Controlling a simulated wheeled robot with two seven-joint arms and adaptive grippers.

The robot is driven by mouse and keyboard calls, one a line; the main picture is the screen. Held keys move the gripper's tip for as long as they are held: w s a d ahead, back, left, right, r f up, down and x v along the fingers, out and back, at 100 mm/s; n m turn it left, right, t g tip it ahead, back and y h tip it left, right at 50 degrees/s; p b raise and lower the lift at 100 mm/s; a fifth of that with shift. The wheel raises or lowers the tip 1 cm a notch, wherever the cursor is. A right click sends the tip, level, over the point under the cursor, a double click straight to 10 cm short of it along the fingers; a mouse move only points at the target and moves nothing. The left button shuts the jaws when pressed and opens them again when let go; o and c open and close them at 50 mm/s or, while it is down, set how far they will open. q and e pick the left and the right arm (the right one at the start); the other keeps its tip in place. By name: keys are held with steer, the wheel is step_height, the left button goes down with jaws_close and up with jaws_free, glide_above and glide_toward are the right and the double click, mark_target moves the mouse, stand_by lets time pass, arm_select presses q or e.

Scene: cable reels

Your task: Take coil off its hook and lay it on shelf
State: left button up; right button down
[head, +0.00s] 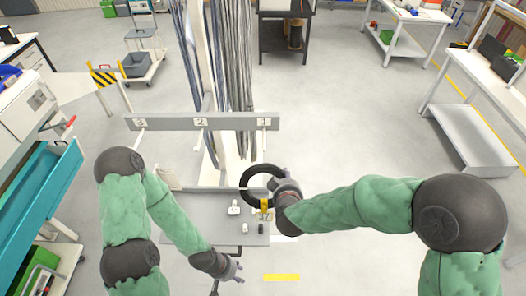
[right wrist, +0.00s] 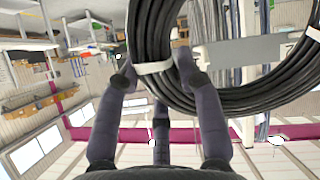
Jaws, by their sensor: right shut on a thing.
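The coil (head: 249,199) is a black ring of cable with white ties. It appears over the back right part of the grey shelf (head: 202,238); whether it touches the shelf cannot be told. My right gripper (head: 277,188) is at the coil's right side. In the right wrist view the coil (right wrist: 258,99) fills the upper part, and the right gripper's fingers (right wrist: 158,75) are shut on it near a white tie. My left gripper (head: 238,270) is open and empty, low in front of the shelf. The hook board (head: 165,124), numbered 1 to 3, stands behind the shelf.
Several small white parts (head: 234,207), a yellow item (head: 265,205) and a small black item (head: 261,229) are on the shelf's right half. A teal drawer (head: 50,195) juts out at left. The shelf's left half is clear.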

steer(key=shift+r+g+p, duration=0.3)
steer(key=shift+p, duration=1.2)
steer(key=shift+s+g+p, duration=0.15)
steer(key=shift+g+p, duration=0.15)
steer(key=shift+p, duration=0.5)
steer(key=shift+f+g, duration=0.15)
steer(key=shift+g, duration=0.15)
steer(key=shift+s+f+g+b, duration=0.1)
steer(key=shift+s+g+b, duration=0.2)
steer(key=shift+g, duration=0.2)
steer(key=shift+s+g, duration=0.2)
steer(key=shift+g, duration=0.55)
steer(key=shift+s+g, duration=0.2)
steer(key=shift+g, duration=0.55)
steer(key=shift+s+g, duration=0.2)
steer(key=shift+g, duration=0.5)
steer(key=shift+s+g, duration=0.45)
steer(key=shift+g, duration=0.8)
steer(key=shift+s+g, duration=0.4)
steer(key=shift+g, duration=0.85)
